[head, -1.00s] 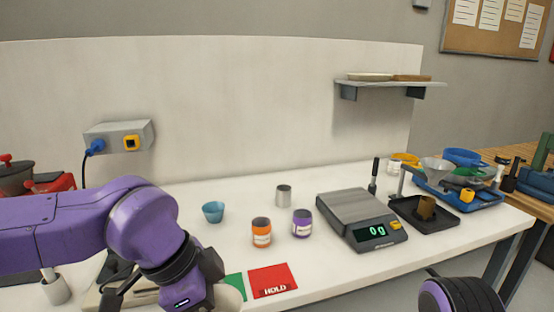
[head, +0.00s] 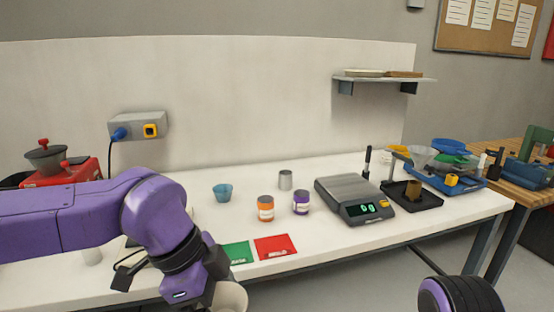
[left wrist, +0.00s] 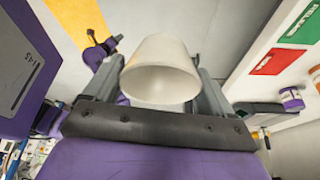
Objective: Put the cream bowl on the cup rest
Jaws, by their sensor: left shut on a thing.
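The cream bowl (head: 233,298) shows at the bottom edge of the head view, partly hidden by my left gripper (head: 213,301). In the left wrist view the cream bowl (left wrist: 160,72) is between the two grey fingers of my left gripper (left wrist: 160,85), which is shut on it. The bowl is held in front of the bench edge, below the green and red cards. I cannot clearly pick out the cup rest; my left arm covers part of the left bench. My right gripper is out of view; only a purple part of my right arm shows at bottom right.
A blue cup (head: 222,193), orange jar (head: 265,208), purple jar (head: 300,202) and metal cup (head: 285,180) stand mid-bench. A scale (head: 354,198) is to their right. Green (head: 238,252) and red (head: 275,246) cards lie near the front edge. A red device (head: 62,176) is at left.

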